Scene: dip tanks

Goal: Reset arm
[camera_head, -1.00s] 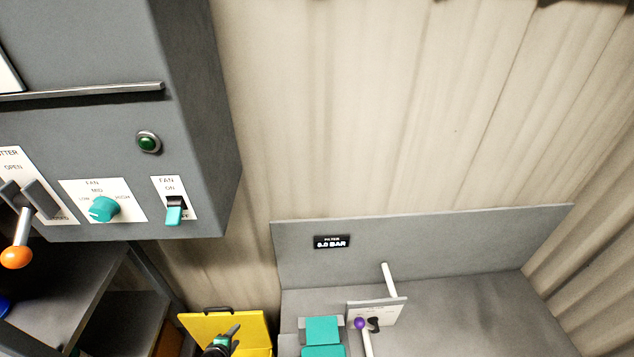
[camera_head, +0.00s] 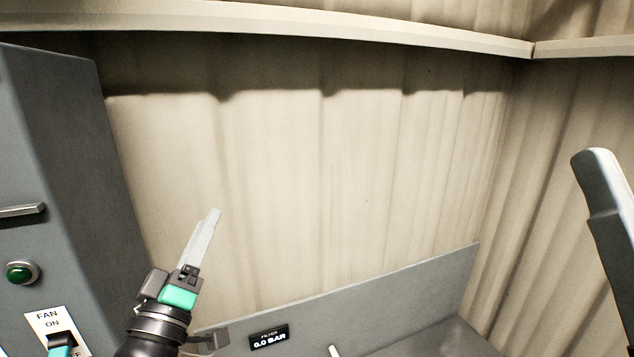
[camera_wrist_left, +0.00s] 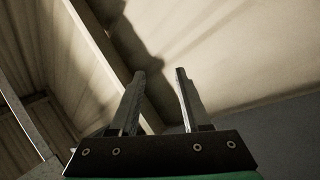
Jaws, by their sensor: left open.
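My left gripper (camera_head: 212,222) is raised at the lower left of the head view, in front of the pale corrugated wall (camera_head: 330,170). Its fingers point up and a little right. In the left wrist view my left gripper (camera_wrist_left: 160,76) shows two fingers apart with nothing between them. It touches nothing that I can see. My right gripper does not show clearly; a grey piece at the right edge of the head view may be part of my right arm, but I cannot tell.
A grey cabinet (camera_head: 85,150) stands at the left with a green button (camera_head: 22,272) and a teal fan switch (camera_head: 61,345). A beam (camera_head: 330,28) crosses the wall above.

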